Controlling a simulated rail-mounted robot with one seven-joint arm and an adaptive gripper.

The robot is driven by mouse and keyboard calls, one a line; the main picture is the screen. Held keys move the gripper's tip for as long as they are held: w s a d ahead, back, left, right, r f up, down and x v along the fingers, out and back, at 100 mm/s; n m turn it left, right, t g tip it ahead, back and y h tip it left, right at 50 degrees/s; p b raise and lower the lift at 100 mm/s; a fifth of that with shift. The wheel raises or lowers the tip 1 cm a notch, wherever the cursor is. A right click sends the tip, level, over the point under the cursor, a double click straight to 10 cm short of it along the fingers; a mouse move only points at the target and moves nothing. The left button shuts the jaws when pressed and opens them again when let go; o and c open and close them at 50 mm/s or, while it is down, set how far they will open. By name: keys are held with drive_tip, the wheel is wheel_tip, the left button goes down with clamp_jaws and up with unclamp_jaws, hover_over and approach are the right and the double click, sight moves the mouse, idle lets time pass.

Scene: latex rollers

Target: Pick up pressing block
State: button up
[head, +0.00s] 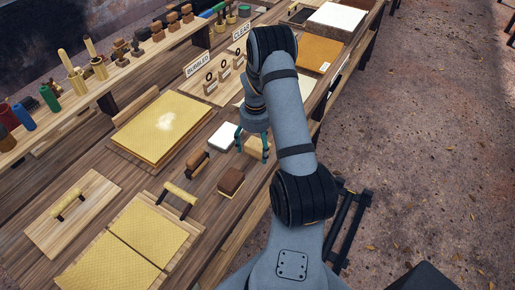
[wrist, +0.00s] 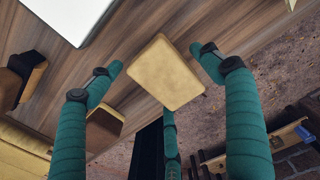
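Which block is the pressing block is not labelled. A pale tan block (head: 257,149) lies on the wooden bench near its front edge, under my gripper (head: 252,149). In the wrist view the tan block (wrist: 165,75) lies between the spread teal fingers of my gripper (wrist: 156,59), with gaps on both sides. My gripper is open and holds nothing. A brown-topped block with a pale base (head: 231,181) lies nearer along the bench. A white block (head: 222,136) lies just left of the tan block.
A roller with a brown handle (head: 197,163) lies left of the blocks. Signs reading "BUBBLED" (head: 197,65) and "CLEAR" (head: 241,31) stand behind. The bench edge drops to the floor at right.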

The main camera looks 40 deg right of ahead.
drive_tip(key=c, duration=1.2)
drive_tip(key=shift+r, duration=0.1)
